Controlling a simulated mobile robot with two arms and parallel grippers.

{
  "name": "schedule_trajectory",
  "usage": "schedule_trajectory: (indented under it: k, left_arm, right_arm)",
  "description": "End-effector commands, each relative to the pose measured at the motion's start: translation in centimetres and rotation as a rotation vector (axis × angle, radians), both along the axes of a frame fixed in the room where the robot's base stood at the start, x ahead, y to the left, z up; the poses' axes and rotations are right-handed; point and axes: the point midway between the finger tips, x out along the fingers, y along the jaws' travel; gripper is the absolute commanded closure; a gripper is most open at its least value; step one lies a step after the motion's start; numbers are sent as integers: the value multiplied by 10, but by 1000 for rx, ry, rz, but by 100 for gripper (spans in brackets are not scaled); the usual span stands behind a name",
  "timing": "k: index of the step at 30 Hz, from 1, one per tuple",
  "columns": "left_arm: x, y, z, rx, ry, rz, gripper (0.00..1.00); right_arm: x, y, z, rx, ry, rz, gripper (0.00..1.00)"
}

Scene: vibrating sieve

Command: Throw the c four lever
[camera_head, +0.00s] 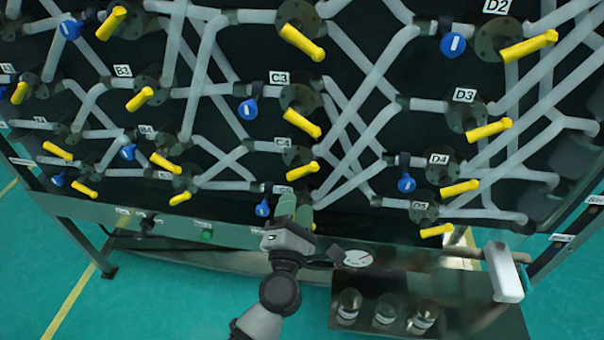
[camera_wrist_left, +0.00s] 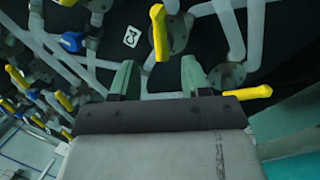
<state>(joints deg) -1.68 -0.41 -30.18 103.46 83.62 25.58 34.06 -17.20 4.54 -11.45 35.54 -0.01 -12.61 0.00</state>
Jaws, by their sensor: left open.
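The C4 lever (camera_head: 302,171) is a yellow handle on a dark valve, beside the C4 label (camera_head: 282,146), on the upright pipe panel. It slopes down to the left in the head view. In the left wrist view the C4 lever (camera_wrist_left: 159,32) stands nearly upright, right of its label (camera_wrist_left: 131,36). My left gripper (camera_head: 295,208) is just below the lever in the head view. In the left wrist view its green fingers (camera_wrist_left: 158,78) are apart, with the lever's lower end ahead of the gap. I see no contact. My right gripper is not in view.
The C3 lever (camera_head: 302,123) is above, and grey pipes cross around the valves. Another yellow lever (camera_wrist_left: 248,92) is close to the right finger in the wrist view. A blue-handled valve (camera_head: 263,208) is left of my gripper.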

Motion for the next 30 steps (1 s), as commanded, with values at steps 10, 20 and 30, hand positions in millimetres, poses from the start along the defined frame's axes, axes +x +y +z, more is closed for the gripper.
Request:
schedule_trajectory:
  k: [10, 20, 30]
  left_arm:
    - [64, -4, 17, 5, -1, 0, 54]
    - [88, -6, 21, 5, 0, 0, 54]
    - [88, -6, 21, 5, 0, 1, 72]
  right_arm:
    - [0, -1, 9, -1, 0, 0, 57]
    - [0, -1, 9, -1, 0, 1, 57]
    - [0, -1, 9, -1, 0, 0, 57]
